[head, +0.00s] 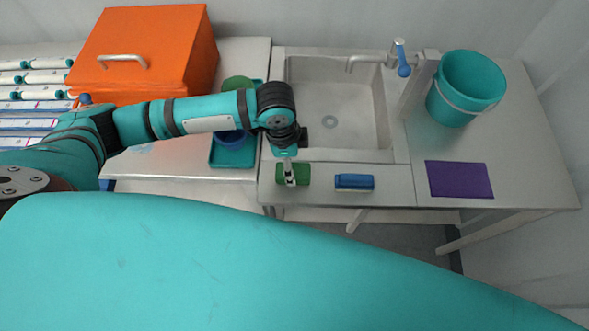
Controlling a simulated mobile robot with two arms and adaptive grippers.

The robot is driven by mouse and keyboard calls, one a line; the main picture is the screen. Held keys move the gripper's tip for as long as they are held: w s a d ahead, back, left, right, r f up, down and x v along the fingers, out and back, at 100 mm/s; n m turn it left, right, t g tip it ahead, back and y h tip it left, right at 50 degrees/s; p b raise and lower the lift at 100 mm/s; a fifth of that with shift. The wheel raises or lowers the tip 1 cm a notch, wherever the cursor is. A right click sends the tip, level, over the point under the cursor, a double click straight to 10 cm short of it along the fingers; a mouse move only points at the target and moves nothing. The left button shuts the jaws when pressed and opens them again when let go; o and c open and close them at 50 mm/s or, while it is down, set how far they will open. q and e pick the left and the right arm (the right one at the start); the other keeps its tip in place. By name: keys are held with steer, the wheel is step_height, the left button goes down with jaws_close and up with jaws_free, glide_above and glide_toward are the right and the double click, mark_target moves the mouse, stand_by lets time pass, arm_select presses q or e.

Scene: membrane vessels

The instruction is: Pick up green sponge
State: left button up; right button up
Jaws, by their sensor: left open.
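The green sponge (302,173) lies on the front ledge of the sink counter, left of a blue sponge-like block (354,182). My left gripper (290,181) points down right over the green sponge and covers its middle. Its jaws are open. Whether the fingers touch the sponge or hover just above it cannot be told from this view. My right gripper is not in view.
The sink basin (348,140) with its faucet (366,60) lies behind the ledge. A purple cloth (459,180) and a teal bucket (467,88) are at right. An orange box (185,50) and a teal tray (233,158) with dishes are at left.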

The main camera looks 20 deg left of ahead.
arm_select(q)
steer(key=shift+s+a+f+p, duration=0.15)
steer(key=shift+f+p, duration=0.15)
steer(key=shift+f, duration=0.2)
steer(key=shift+f+p, duration=0.4)
steer(key=shift+f, duration=0.25)
steer(key=f, duration=0.3)
steer(key=shift+w+d, duration=0.2)
steer(key=shift+d, duration=0.15)
steer(key=shift+f, duration=0.1)
steer(key=c, duration=0.5)
steer(key=shift+c, duration=1.2)
steer(key=c, duration=0.3)
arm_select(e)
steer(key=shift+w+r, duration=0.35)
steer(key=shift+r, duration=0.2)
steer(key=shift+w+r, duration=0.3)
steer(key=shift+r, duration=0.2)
